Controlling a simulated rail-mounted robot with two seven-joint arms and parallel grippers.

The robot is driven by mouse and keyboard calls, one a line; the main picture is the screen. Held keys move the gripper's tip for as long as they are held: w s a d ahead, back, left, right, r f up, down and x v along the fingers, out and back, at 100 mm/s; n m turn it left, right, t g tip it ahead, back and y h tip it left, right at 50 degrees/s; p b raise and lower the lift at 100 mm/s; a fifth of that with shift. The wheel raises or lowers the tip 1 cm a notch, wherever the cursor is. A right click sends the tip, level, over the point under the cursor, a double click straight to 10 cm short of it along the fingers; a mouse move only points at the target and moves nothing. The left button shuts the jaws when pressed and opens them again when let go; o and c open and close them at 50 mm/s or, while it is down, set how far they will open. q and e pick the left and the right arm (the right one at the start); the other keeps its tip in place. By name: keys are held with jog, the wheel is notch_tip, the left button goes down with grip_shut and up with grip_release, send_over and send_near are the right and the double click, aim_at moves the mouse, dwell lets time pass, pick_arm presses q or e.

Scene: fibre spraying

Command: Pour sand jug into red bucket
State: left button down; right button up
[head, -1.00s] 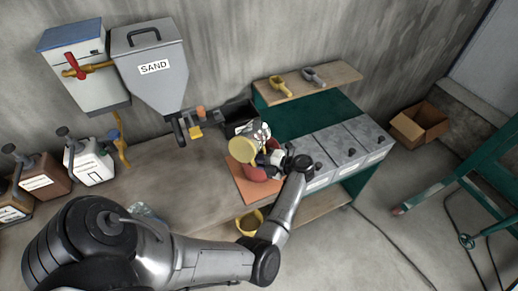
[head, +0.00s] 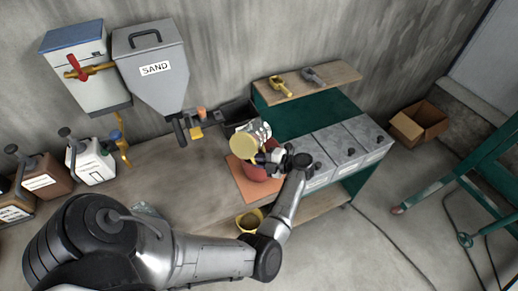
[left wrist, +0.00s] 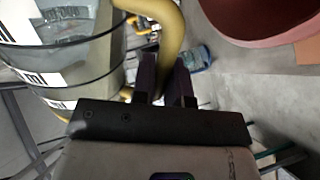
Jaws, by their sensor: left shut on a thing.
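The sand jug is a clear measuring jug with a yellow base or lid part (head: 244,146) and is tilted above the red bucket (head: 254,171). The bucket stands on an orange mat (head: 240,181), partly hidden behind the jug and my gripper. My left gripper (head: 271,158) is shut on the jug. In the left wrist view its dark fingers (left wrist: 166,82) are at the yellow handle (left wrist: 172,32), the marked clear body (left wrist: 55,50) is at left, and the bucket's rim (left wrist: 228,36) is at upper right. I cannot see any sand stream.
A grey sand hopper (head: 152,80) hangs on the wall, with a black bin (head: 238,113) beside it. White and brown canisters (head: 92,163) stand at left. A yellow bucket (head: 249,219) is below the bench edge. Lidded grey bins (head: 345,150) are at right. The bench's middle is clear.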

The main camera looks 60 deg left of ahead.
pick_arm(q)
jog(key=shift+r+m+p, duration=0.4)
jog(key=shift+p, duration=0.05)
dwell(0.4)
jog(key=shift+w+r+m+g+p, duration=0.1)
jog(key=shift+r+m+g+p, duration=0.25)
jog(key=shift+m+p, duration=0.2)
dwell(0.5)
